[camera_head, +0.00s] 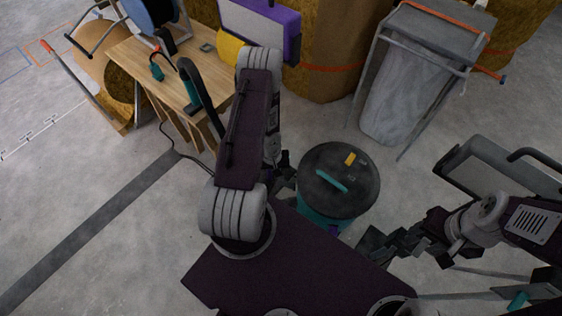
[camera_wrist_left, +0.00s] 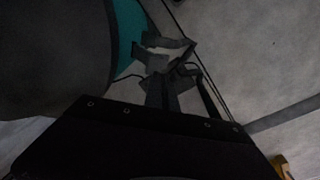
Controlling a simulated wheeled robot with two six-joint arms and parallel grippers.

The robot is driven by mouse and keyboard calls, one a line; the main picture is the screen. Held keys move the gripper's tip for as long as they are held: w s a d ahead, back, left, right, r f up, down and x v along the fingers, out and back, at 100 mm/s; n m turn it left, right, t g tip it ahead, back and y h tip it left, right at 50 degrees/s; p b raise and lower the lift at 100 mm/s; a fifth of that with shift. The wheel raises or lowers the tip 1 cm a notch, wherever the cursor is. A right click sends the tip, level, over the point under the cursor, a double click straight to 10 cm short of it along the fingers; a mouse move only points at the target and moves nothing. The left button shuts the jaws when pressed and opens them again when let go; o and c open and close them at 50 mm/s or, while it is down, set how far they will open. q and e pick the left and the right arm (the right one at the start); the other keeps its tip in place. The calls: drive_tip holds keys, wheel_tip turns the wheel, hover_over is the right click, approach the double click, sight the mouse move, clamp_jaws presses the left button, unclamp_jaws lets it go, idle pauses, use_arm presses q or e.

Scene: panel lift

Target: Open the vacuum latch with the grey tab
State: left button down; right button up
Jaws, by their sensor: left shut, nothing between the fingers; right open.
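The vacuum (camera_head: 325,207) is a round teal drum with a dark lid (camera_head: 350,199), standing on the floor in front of my base. Its lid has a teal handle and a small orange part. My left gripper (camera_head: 283,168) is at the drum's left side, shut and empty, partly hidden by my arm. In the left wrist view, its dark fingers (camera_wrist_left: 167,65) are close beside the teal drum wall (camera_wrist_left: 127,38). I cannot clearly tell the grey tab from the grey fingers there, nor whether they touch. My right gripper (camera_head: 372,245) is open and empty, at the drum's lower right.
A wooden workbench (camera_head: 150,62) with tools and a cable stands at upper left. A metal frame with a grey bag (camera_head: 400,95) stands at upper right. Bare floor lies left of the vacuum.

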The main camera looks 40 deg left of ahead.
use_arm(q)
drive_tip(key=shift+s+a+f, duration=0.45)
drive_tip(key=shift+s+f, duration=0.1)
drive_tip(key=shift+f, duration=0.1)
drive_tip(key=shift+s+a+f, duration=0.4)
drive_tip(key=shift+s+f, duration=0.1)
drive_tip(key=shift+f, duration=0.1)
use_arm(e)
wheel_tip(320, 180, up, 2)
drive_tip(key=shift+r, duration=0.1)
use_arm(q)
drive_tip(key=shift+d, duration=0.15)
drive_tip(key=shift+w+d+f, duration=0.2)
drive_tip(key=shift+w+d, duration=0.25)
drive_tip(key=shift+d, duration=0.05)
